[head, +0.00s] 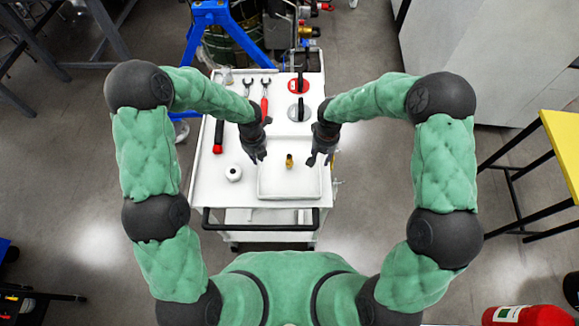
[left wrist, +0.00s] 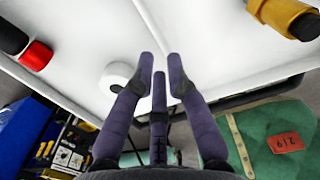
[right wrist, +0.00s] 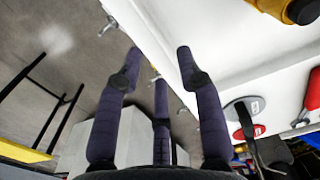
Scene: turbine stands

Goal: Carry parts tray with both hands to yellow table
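The parts tray (head: 275,186) is a shallow white tray on a white cart, with a small brass-coloured part (head: 289,161) in it. The tray also shows in the left wrist view (left wrist: 225,45) and the right wrist view (right wrist: 225,40). My left gripper (head: 257,159) is at the tray's left edge, and my right gripper (head: 319,160) is at its right edge. Both have their fingers apart, pointing down, with nothing held; whether they touch the rim I cannot tell. The yellow table (head: 566,135) stands at the far right, partly out of view.
The white cart (head: 208,185) also bears a white ring (head: 233,172), a red-and-black tool (head: 218,135), wrenches and red and dark discs. Its black handle (head: 260,226) faces me. A blue stand (head: 235,35) is behind. A red extinguisher (head: 525,315) lies lower right. Floor between cart and yellow table is clear.

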